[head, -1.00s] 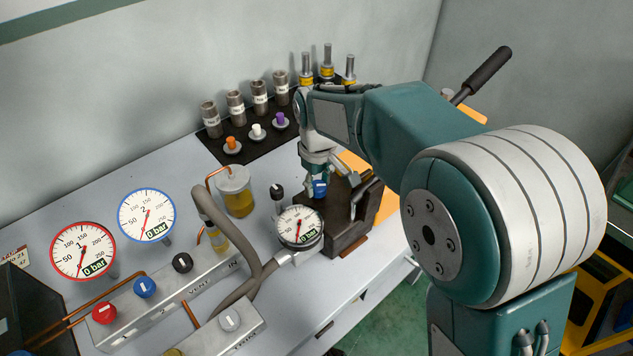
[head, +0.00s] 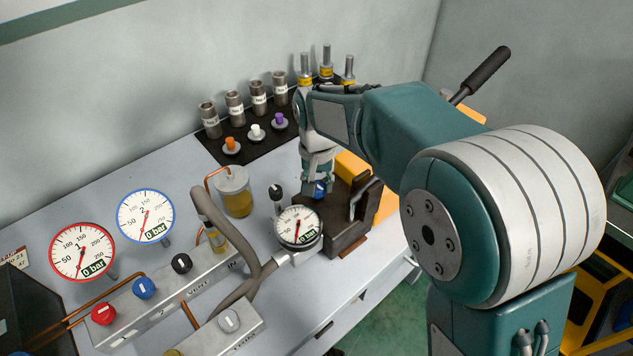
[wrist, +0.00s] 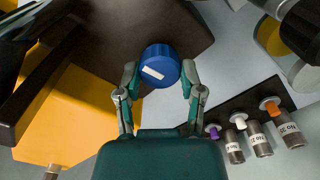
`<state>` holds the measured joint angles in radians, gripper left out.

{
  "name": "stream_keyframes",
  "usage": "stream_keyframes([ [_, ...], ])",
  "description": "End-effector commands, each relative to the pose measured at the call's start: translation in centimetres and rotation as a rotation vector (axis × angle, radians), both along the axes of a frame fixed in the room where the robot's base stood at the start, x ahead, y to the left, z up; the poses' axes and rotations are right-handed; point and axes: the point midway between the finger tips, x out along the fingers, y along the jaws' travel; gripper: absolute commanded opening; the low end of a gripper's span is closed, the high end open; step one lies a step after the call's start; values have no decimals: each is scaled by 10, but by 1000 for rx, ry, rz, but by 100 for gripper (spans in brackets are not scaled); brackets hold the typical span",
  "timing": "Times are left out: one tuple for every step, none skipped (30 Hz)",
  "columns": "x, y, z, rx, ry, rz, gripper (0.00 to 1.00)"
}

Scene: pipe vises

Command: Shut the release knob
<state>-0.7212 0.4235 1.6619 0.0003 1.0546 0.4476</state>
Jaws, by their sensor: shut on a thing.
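A blue knob (wrist: 160,66) with a white bar mark sits on a dark block (wrist: 115,25) in the wrist view. My gripper (wrist: 161,78) has one finger on each side of the knob and is shut on it. The white bar lies slightly tilted across the knob. In the head view my gripper (head: 318,181) points down at the dark block (head: 346,215), and only a small part of the blue knob (head: 320,188) shows. No label naming a release knob can be read here.
A round gauge (head: 299,226) and a small black knob (head: 276,191) stand close left of the block. A panel (head: 190,278) carries red, blue and black knobs; a grey knob (head: 229,319) is lower. Capped fittings stand on a black mat (head: 222,152) behind.

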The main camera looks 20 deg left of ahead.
Motion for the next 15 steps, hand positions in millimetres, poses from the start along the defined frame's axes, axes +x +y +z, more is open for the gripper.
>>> stream_keyframes([
  [0, 0, -1, -3, 2, -22, 2],
  [-1, 0, -2, -3, 2, -37, 2],
  [-1, 0, -2, -3, 2, -52, 2],
  [-1, 0, -2, -3, 2, -63, 2],
  [-1, 0, -2, -3, 2, -73, 2],
  [-1, 0, -2, -3, 2, -84, 2],
  [-1, 0, -2, -3, 3, -91, 2],
  [-1, 0, -2, -3, 3, -98, 2],
  [-1, 0, -2, -3, 3, -104, 2],
  [-1, 0, -2, -3, 3, -108, 2],
  [-1, 0, -2, -3, 3, -112, 2],
  [-1, 0, -2, -3, 3, -116, 2],
  [-1, 1, -2, -3, 3, -118, 2],
  [-1, 1, -2, -3, 3, -120, 2],
  [-1, 1, -2, -3, 3, -121, 2],
])
